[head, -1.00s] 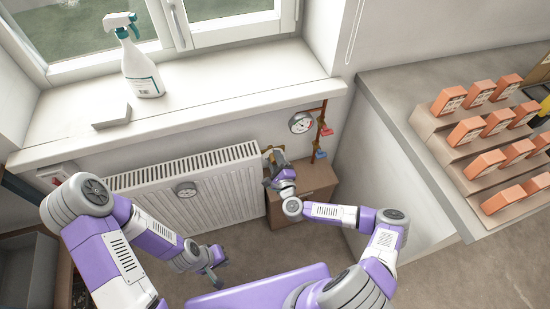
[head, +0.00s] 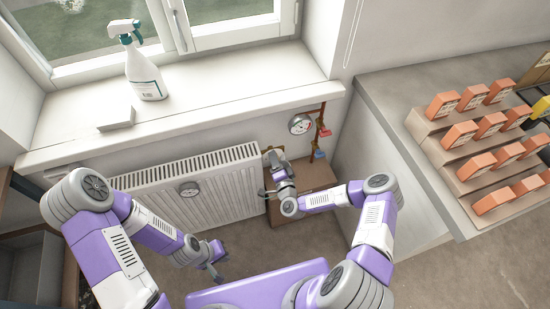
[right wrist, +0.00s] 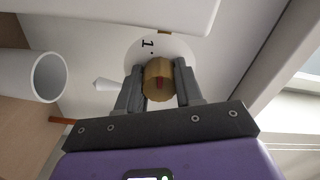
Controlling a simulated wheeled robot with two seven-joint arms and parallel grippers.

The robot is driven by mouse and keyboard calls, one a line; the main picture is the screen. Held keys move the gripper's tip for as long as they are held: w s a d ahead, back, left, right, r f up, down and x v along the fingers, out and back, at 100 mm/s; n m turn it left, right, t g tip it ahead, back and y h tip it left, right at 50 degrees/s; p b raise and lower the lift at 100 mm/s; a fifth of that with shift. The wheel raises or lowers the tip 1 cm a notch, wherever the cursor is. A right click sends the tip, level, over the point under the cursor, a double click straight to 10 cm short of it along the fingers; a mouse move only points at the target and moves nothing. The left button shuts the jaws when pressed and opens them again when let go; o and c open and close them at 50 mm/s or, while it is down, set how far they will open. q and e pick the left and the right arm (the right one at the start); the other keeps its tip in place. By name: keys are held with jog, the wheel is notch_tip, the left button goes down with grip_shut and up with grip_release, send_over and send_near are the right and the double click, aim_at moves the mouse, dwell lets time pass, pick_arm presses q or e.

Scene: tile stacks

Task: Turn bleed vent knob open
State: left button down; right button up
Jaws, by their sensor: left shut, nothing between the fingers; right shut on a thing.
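In the head view my right gripper (head: 272,160) is at the upper right end of the white radiator (head: 226,196) and hides the knob. My left gripper (head: 216,275) is shut and empty, low in front of the radiator.
A round gauge (head: 300,124) and copper pipe with red and blue valve handles are on the wall to the right. A brown box (head: 318,176) stands below. The windowsill above holds a spray bottle (head: 144,75). A counter with orange boxes (head: 490,125) is at right.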

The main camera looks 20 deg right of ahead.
jog(key=shift+d+n, duration=0.1)
jog(key=shift+n, duration=0.6)
jog(key=o, duration=1)
jog(key=shift+o, duration=0.2)
jog(key=s+p, duration=0.2)
jog(key=s, duration=0.5)
jog(key=shift+s, duration=0.3)
